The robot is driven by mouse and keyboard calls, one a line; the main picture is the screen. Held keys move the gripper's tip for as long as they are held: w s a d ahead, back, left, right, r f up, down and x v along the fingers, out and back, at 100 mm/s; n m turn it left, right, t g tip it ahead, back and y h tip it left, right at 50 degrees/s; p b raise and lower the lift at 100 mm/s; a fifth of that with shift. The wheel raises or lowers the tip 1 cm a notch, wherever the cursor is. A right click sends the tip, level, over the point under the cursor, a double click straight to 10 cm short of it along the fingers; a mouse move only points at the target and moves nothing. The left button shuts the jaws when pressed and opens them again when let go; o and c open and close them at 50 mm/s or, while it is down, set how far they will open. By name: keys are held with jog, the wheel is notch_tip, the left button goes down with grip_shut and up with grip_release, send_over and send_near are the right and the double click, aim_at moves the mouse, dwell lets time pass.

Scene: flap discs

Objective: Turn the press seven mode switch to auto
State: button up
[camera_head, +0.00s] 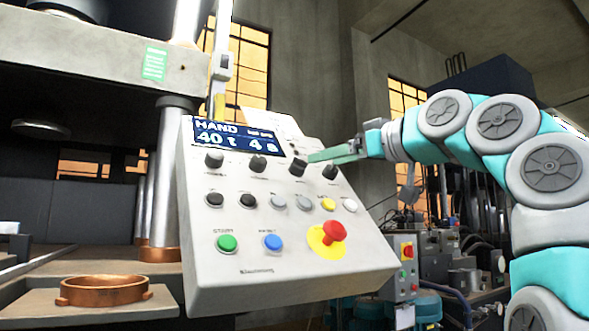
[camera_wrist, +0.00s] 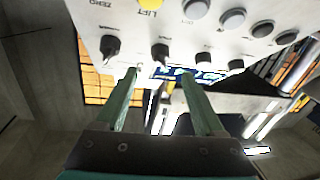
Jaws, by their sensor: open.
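The press control panel (camera_head: 275,265) is a tilted light grey box. Its blue display (camera_head: 232,137) reads HAND, 40 t and 4 s. A row of dark knobs lies below the display, including a pointer knob (camera_head: 298,167) third from the left and another (camera_head: 330,172) at the right. Their labels are too small to read, so I cannot tell which is the mode switch. My gripper (camera_head: 313,156) is open and empty at the panel's upper right. In the wrist view, a pointer knob (camera_wrist: 160,54) shows just beyond the gap between my fingertips (camera_wrist: 158,75); contact is unclear.
The panel carries a red emergency button (camera_head: 333,232), a green button (camera_head: 227,243), a blue button (camera_head: 272,242) and several smaller buttons. The press with its steel column (camera_head: 166,180) and a copper ring (camera_head: 103,290) stands left. Machinery (camera_head: 450,260) stands behind right.

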aim_at(304, 166)
jog(key=p+x, duration=0.2)
jog(key=x, duration=0.5)
jog(key=shift+w+a+f, duration=0.1)
jog(key=shift+w+f, duration=0.05)
jog(key=shift+w, duration=0.1)
jog(key=shift+c, duration=0.4)
grip_shut()
